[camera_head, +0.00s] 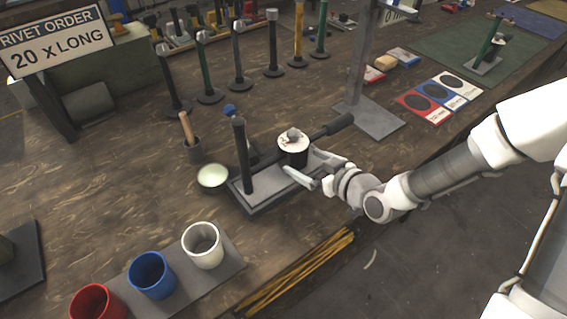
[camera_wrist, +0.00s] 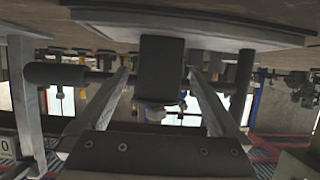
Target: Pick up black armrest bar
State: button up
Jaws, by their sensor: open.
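A dark horizontal bar with a thick black grip at its end, apparently the black armrest bar (camera_head: 337,125), lies behind the black cylinder (camera_head: 293,152) with a white top on the rivet press (camera_head: 262,196). The bar's grip shows at left in the wrist view (camera_wrist: 55,74). My gripper (camera_head: 302,163) is open at the front of the press, its fingers pointing toward the cylinder. In the wrist view, the dark cylinder (camera_wrist: 161,68) appears between my open fingers (camera_wrist: 160,72), with the bar beyond it. I cannot tell whether the fingers touch anything; part of the bar is hidden by the cylinder.
An upright black post (camera_head: 241,157) stands on the press's left side. A grey metal stand (camera_head: 370,118) rises behind right. White (camera_head: 202,246), blue (camera_head: 151,275) and red (camera_head: 94,302) cups stand at front left. Several upright tools line the back. The table's front edge lies below my arm.

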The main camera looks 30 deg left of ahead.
aim_at(300, 159)
jog(key=shift+b+x, duration=0.4)
jog(key=shift+x, duration=2.55)
jog(key=shift+r, duration=0.1)
grip_shut()
